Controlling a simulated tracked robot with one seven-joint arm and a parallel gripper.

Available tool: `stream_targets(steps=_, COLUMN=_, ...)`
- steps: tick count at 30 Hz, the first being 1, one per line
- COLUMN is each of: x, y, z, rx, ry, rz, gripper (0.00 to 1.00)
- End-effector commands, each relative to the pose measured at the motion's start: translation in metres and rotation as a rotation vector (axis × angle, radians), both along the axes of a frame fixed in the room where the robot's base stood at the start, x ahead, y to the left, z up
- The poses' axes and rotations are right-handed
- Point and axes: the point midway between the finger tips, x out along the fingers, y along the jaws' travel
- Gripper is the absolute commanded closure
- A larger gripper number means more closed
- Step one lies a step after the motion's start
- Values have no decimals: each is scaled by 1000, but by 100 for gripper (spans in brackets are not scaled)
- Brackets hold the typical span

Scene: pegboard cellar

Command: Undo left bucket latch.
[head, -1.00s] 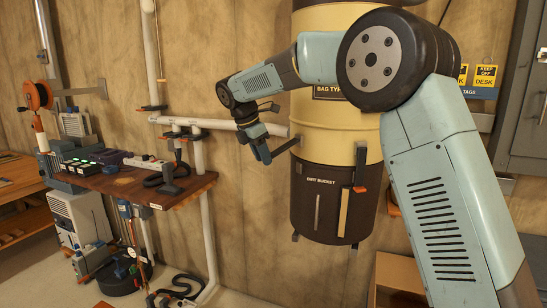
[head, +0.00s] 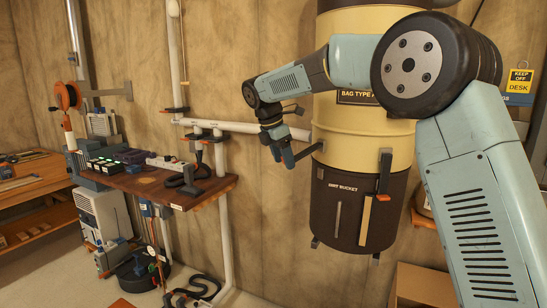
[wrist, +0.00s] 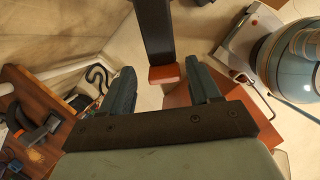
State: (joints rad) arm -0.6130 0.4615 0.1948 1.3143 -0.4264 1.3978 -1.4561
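The dark brown dirt bucket (head: 331,240) hangs under the yellow drum (head: 345,133) in the head view. The left bucket latch (head: 307,153) is a dark bar on the drum's left side, close to my gripper (head: 288,160). In the wrist view, the dark latch bar (wrist: 154,30) comes down from the top edge and ends in an orange-red tip (wrist: 165,75). My gripper is open, with one finger on each side of that tip and visible gaps between. A second latch (head: 385,172) with an orange tip is on the drum's front right.
A wooden bench (head: 135,184) with tools stands at the left. White pipes (head: 250,127) run along the wall behind my gripper. A cardboard box (head: 420,285) is on the floor below the bucket, at the right.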

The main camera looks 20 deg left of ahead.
Motion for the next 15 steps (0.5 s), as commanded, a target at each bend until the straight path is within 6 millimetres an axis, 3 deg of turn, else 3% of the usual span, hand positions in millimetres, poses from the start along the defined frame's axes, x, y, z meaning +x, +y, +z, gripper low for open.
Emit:
stream_targets(steps=8, x=-1, y=1, z=3, rx=-1, ry=1, rz=-1, gripper=38)
stream_targets(steps=15, x=-7, y=9, z=35, rx=1, ry=-1, rz=-1, gripper=38)
